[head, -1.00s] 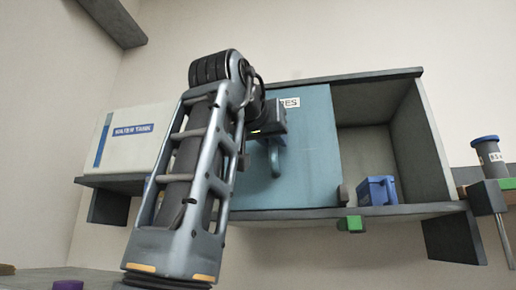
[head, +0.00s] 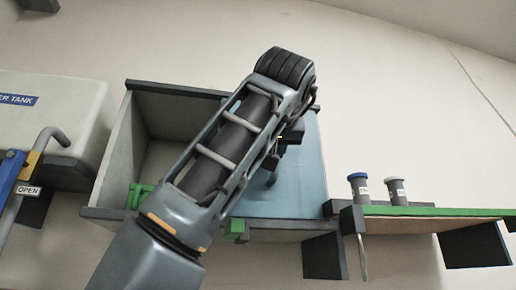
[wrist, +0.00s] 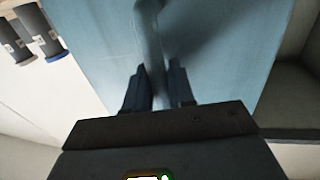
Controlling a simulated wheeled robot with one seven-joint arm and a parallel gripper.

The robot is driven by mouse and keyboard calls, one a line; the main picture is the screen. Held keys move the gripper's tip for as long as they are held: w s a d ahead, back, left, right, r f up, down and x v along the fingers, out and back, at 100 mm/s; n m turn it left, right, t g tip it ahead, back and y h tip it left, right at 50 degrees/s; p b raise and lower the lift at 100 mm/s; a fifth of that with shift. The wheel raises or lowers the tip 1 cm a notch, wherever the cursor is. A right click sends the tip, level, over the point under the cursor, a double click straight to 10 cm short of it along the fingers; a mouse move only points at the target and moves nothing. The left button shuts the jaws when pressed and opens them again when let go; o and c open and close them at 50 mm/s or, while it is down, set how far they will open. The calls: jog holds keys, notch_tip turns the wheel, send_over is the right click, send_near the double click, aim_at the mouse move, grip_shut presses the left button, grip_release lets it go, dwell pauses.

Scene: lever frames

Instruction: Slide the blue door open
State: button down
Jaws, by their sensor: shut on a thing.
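The blue door (head: 302,185) covers the right side of the grey cabinet (head: 180,104), reaching close to its right end. Its left side is open. The door's blue-grey bar handle (head: 271,179) is partly hidden behind my arm in the head view. In the wrist view, the handle (wrist: 148,30) runs down between the two dark fingers of my gripper (wrist: 159,88), which is shut on it. The door's face (wrist: 230,50) fills the middle of that view. In the head view, my arm hides most of the gripper.
A green item (head: 139,194) sits in the open left compartment, partly behind my arm. A white tank (head: 55,112) and a pipe with a blue lever (head: 12,172) are at the left. Two capped jars (head: 359,187) stand on the green-edged shelf (head: 430,212) at the right.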

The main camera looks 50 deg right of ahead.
jog(key=shift+r, duration=0.1)
jog(key=c, duration=1.1)
grip_release()
jog(key=shift+d, duration=0.1)
jog(key=b+v, duration=0.2)
jog(key=v, duration=0.6)
